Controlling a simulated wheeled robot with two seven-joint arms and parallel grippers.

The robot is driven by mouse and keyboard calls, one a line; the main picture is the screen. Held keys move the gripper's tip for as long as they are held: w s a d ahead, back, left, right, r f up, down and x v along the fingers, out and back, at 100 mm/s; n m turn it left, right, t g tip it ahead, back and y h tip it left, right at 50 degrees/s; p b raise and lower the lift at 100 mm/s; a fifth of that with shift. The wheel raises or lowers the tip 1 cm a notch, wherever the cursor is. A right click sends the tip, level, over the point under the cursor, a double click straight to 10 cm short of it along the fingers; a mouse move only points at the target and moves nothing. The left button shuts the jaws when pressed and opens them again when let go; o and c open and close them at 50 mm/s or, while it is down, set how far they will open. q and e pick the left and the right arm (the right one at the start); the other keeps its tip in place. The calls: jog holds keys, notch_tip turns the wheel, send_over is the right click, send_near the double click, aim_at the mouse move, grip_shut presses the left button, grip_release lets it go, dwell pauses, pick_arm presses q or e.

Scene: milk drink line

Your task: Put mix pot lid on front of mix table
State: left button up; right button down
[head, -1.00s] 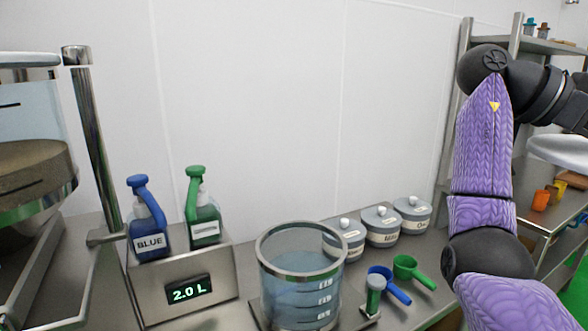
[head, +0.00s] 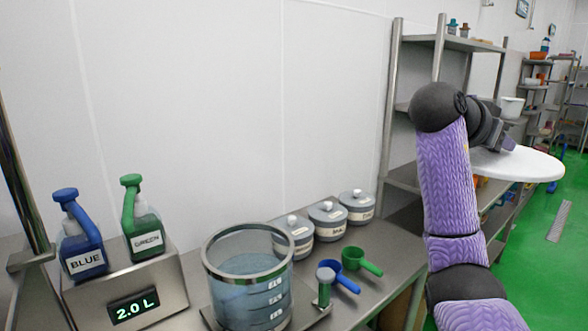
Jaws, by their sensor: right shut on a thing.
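The mix pot lid (head: 525,164) is a large white round disc at the right of the head view. My right gripper (head: 508,143) is shut on it at its upper side and holds it roughly level in the air, beyond the right end of the steel table. The clear mix pot (head: 247,285) with a steel rim stands open on the steel table (head: 385,268), holding bluish liquid. I cannot tell for sure whether this is the mix table. My right arm hides part of the table's right end. My left gripper is out of view.
A blue bottle (head: 82,248) and a green bottle (head: 142,228) stand by a display reading 2.0 L (head: 133,306). Lidded jars (head: 327,220), a blue scoop (head: 328,268) and a green scoop (head: 362,260) crowd the table. Shelving (head: 470,44) stands behind my arm; green floor (head: 550,205) is open at right.

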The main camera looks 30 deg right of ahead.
jog(key=w+a+f+n+t+y, duration=1.15)
jog(key=f+n+t, duration=0.45)
jog(key=n, duration=0.2)
jog(key=s+a+f+n+g+y, duration=0.1)
jog(key=a+n+y, duration=0.3)
jog(key=a, duration=0.5)
jog(key=s+a+f+n+g+y, duration=0.2)
jog(key=a+f+n+g+y, duration=0.1)
jog(key=a, duration=0.7)
jog(key=s+a+f+n+g+y, duration=0.2)
jog(key=a+f+n+y, duration=0.2)
jog(key=a, duration=0.5)
jog(key=n+y, duration=0.1)
jog(key=y, duration=0.1)
jog(key=shift+a+n+y, duration=0.2)
jog(key=shift+n+y, duration=0.1)
jog(key=shift+y, duration=0.05)
jog(key=shift+s+r, duration=0.1)
